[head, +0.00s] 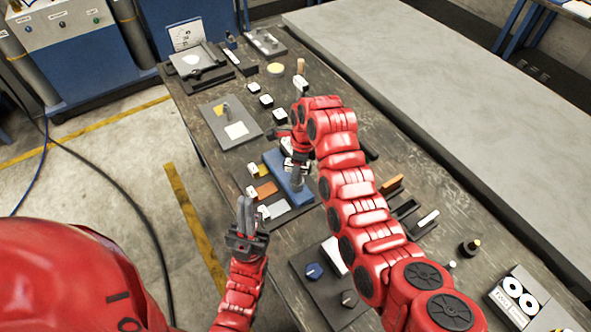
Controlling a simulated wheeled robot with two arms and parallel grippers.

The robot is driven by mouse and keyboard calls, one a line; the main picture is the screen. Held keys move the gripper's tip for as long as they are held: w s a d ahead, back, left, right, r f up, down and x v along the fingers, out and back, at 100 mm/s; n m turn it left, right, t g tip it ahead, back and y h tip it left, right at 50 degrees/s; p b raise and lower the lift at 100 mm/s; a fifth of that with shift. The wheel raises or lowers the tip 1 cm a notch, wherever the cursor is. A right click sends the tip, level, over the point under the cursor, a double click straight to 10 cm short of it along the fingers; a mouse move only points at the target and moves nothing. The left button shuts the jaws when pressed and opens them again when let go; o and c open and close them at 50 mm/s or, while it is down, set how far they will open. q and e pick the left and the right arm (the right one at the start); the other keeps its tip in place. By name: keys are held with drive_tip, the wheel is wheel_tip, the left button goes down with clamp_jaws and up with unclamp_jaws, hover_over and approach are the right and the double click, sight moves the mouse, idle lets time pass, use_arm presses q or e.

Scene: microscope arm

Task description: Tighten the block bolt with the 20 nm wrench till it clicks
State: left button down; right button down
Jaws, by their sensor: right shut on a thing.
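The blue block (272,160) lies on a dark plate on the bench, in the middle of the head view. A grey upright cylindrical part (298,181) shows at the block's right side; I cannot tell whether it is the bolt or a socket on it. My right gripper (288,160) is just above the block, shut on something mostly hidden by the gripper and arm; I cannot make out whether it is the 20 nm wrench. My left gripper (245,206) points up the picture, at the bench's left edge, below the block. Its two fingers are close together and nothing shows between them.
A grey plate with a white card (236,131) lies up and left of the block. A panel with a blue knob (314,270) is nearer me. A long grey slab (430,110) runs along the right.

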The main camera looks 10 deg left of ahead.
drive_tip(key=shift+r+p, duration=0.85)
drive_tip(key=shift+r, duration=2.2)
